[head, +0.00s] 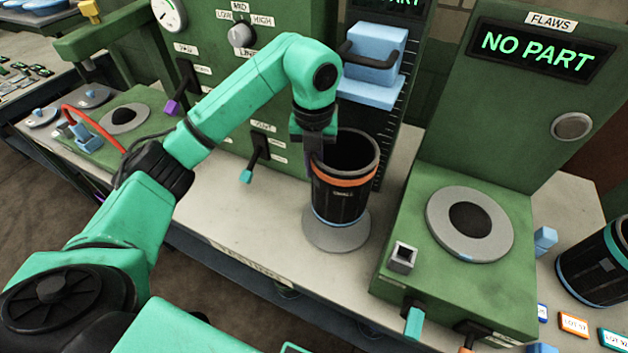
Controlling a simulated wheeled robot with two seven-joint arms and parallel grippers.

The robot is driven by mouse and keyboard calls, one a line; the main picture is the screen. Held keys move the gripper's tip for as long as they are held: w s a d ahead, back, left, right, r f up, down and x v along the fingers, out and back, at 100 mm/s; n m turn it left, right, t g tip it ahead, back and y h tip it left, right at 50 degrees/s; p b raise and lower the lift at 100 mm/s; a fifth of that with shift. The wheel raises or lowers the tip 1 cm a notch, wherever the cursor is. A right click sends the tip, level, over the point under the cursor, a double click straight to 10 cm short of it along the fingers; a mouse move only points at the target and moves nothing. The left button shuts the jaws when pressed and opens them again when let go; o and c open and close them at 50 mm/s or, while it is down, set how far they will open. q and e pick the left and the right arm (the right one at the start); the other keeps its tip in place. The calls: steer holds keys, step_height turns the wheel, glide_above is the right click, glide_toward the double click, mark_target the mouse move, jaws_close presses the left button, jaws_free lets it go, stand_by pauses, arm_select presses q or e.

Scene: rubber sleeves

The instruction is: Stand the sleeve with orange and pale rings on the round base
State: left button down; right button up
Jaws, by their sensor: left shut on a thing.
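The black sleeve (342,200) has an orange ring near its top and a thin pale ring near its bottom. It is upright, open end up, over a grey round disc (338,238) on the pale bench. I cannot tell whether its bottom touches the disc. My left gripper (314,150) is shut on the sleeve's wall at its left rim; the fingertips are partly hidden. Another grey round base (492,229) with a dark centre sits empty on the green machine at right, under a "NO PART" display (540,52). My right gripper is not in view.
A blue block (372,50) on a scaled column stands just behind the sleeve. A teal-handled lever (248,174) is left of it. A second dark sleeve (590,270) and lot cards (574,323) are at the right edge. Bare bench lies left of the disc.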

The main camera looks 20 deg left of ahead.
arm_select(q)
steer(key=shift+s+d+f, duration=0.1)
steer(key=shift+f, duration=0.7)
step_height(320, 180, down, 4)
steer(key=p, duration=0.3)
steer(key=shift+f, duration=0.2)
steer(key=shift+w+f, duration=0.25)
steer(key=shift+f, duration=0.35)
steer(key=c, duration=1)
jaws_free()
steer(key=shift+o, duration=0.2)
steer(key=shift+s, duration=0.1)
